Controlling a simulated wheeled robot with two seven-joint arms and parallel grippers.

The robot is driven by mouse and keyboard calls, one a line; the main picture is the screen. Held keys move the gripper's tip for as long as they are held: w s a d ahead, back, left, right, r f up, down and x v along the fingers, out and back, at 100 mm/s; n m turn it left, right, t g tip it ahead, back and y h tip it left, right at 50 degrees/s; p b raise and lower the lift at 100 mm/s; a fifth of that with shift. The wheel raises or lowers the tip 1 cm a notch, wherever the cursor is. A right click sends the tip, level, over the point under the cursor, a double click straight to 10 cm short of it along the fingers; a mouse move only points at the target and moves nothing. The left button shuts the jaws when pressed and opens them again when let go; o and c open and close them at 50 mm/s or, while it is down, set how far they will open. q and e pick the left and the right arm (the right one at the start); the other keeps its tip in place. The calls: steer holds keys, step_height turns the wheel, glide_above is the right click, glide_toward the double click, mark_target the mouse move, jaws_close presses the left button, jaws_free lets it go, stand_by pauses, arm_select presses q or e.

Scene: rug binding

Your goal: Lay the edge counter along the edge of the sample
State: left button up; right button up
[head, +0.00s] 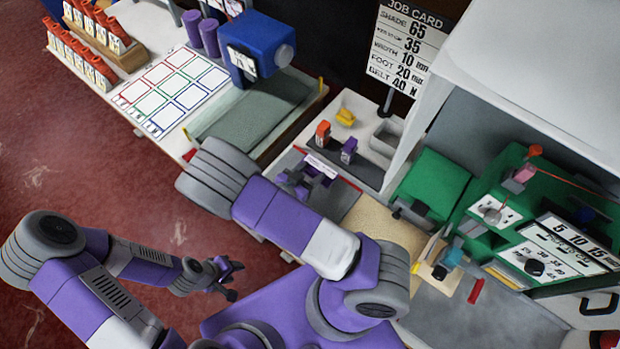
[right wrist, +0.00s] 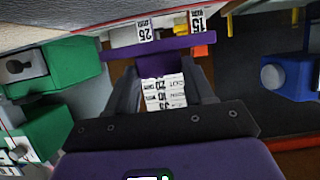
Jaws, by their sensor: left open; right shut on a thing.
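My right gripper (head: 308,180) is shut on a purple T-shaped piece with a white printed label (head: 321,167), which looks like the edge counter. In the right wrist view its purple crossbar (right wrist: 155,48) lies across beyond the fingers, and its printed white face (right wrist: 164,92) shows between them. A grey piece with a red edge (head: 346,199), perhaps the sample, lies below and beside this gripper, partly hidden by it and my arm. I cannot tell whether the counter touches it. My left gripper (head: 229,280) is open and empty, left of the bench over the red floor.
A dark rack with an orange block (head: 322,133) and a purple block (head: 349,150) stands just behind the held piece. A blue machine (head: 262,48) is at the back, and a green machine (head: 532,220) stands right. A grey bin (head: 386,137) sits near the rack.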

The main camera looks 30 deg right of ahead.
mark_target(311, 177)
steer(key=shift+f+b, duration=0.35)
steer(key=shift+f, duration=1.25)
steer(key=shift+s+f+b, duration=0.2)
steer(key=shift+f+b, duration=0.2)
steer(key=shift+f, duration=0.25)
steer(key=o, duration=1.1)
steer(key=shift+f, duration=0.1)
steer(key=shift+r, duration=0.2)
steer(key=p+v, duration=0.1)
steer(key=v, duration=0.7)
steer(key=r+p+v, duration=0.1)
steer(key=v, duration=0.3)
steer(key=shift+w+p, duration=0.15)
steer(key=shift+p, duration=0.2)
steer(key=shift+r, duration=0.1)
